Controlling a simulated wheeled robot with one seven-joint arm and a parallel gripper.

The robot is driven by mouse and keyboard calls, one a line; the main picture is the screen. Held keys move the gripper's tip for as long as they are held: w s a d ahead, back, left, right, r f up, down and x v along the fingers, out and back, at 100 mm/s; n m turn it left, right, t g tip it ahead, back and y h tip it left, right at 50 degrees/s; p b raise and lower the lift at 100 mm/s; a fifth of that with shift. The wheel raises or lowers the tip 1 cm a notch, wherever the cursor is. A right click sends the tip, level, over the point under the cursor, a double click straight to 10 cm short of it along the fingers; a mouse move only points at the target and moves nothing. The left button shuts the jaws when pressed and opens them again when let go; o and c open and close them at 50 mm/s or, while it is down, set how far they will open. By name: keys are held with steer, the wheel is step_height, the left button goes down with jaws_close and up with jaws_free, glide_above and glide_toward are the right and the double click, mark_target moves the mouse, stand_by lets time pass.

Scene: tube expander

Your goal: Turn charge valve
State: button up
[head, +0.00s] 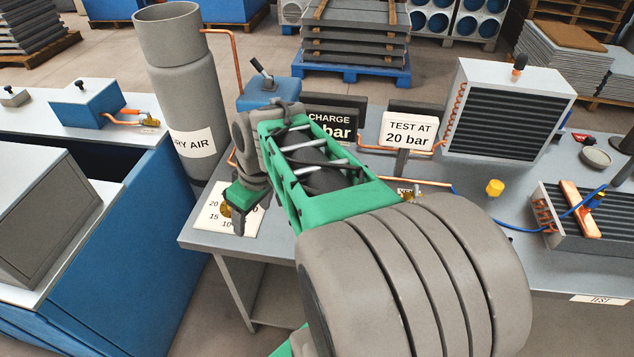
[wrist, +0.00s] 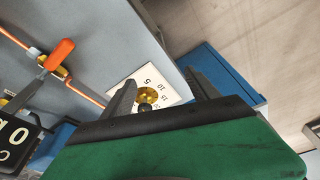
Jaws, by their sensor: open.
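A brass knob (wrist: 148,95) sits on a white dial plate (wrist: 121,73) marked with numbers. The plate (head: 250,218) also shows in the head view at the bench's left front corner, with part of the brass knob (head: 226,210). My gripper (head: 236,214) is over the plate, open and empty. In the wrist view, the knob appears between its fingers; whether they touch it cannot be told. An orange-handled valve (wrist: 60,53) is on a copper pipe left of the plate. No valve label is readable here, so I cannot tell which is the charge valve.
A CHARGE sign (head: 340,112), partly hidden by my arm, and a TEST AT 20 bar sign (head: 408,131) stand behind. A grey DRY AIR cylinder (head: 183,95) rises at left, near a blue tank (head: 100,245). A finned coil unit (head: 508,108) stands at right.

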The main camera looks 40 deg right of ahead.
steer(key=o, duration=0.3)
steer(key=d+r+n+y+p, duration=0.1)
steer(key=d+n+p, duration=0.1)
steer(key=d, duration=0.8)
steer(key=shift+w+d, duration=0.3)
steer(key=shift+w, duration=0.1)
steer(key=o, duration=0.3)
steer(key=s+d, duration=0.1)
steer(key=d, duration=0.2)
steer(key=s+d+n+p, duration=0.1)
steer(key=d, duration=0.3)
steer(key=s+d+f+n+t+y+p, duration=0.1)
steer(key=d, duration=0.3)
steer(key=shift+s+f, duration=0.1)
steer(key=shift+s, duration=0.3)
steer(key=shift+n, duration=0.3)
steer(key=p+x, duration=0.1)
steer(key=x, duration=0.6)
steer(key=shift+w+f, duration=0.15)
steer(key=shift+f, duration=0.2)
steer(key=shift+c, duration=0.5)
steer(key=c, duration=1.9)
